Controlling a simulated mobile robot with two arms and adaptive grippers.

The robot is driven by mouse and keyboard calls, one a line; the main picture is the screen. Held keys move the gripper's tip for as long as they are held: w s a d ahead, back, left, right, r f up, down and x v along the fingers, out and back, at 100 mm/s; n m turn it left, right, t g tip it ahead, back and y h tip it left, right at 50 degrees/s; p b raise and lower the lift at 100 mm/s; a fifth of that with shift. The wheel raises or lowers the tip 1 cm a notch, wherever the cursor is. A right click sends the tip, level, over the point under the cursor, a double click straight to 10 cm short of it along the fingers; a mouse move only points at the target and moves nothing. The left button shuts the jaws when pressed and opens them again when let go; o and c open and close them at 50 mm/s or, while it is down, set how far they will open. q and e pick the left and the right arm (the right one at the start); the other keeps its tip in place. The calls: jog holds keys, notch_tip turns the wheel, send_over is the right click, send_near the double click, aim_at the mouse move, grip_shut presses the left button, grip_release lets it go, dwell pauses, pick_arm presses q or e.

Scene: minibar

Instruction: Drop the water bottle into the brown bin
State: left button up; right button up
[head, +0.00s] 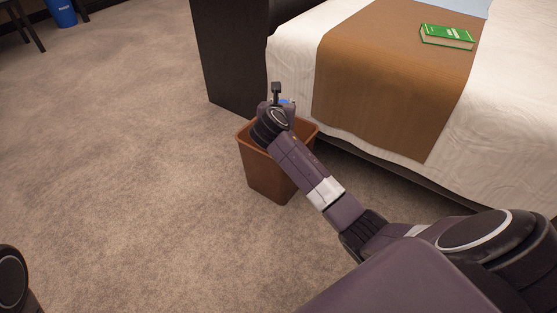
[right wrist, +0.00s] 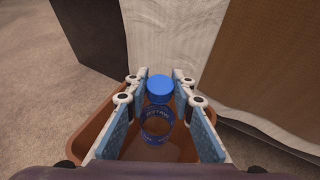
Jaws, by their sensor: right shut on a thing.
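The water bottle (right wrist: 158,88) has a blue cap and a blue label band around a clear body. In the right wrist view it is upright between the two fingers of my right gripper (right wrist: 155,80), which is shut on it. The brown bin (head: 262,178) stands on the carpet beside the bed; its rim also shows in the right wrist view (right wrist: 92,128). My right gripper (head: 281,103) is over the bin's opening, and only a bit of blue shows there. My wrist hides part of the bin's opening. My left gripper is out of view.
The bed (head: 292,55) has white covers and a brown runner (head: 385,90) with a green book (head: 446,37) on it. A dark panel (head: 228,55) stands behind the bin. A blue bin (head: 62,12) is far at the upper left. The carpet on the left is clear.

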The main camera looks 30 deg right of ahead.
jog(key=o, duration=1)
jog(key=v, duration=1.2)
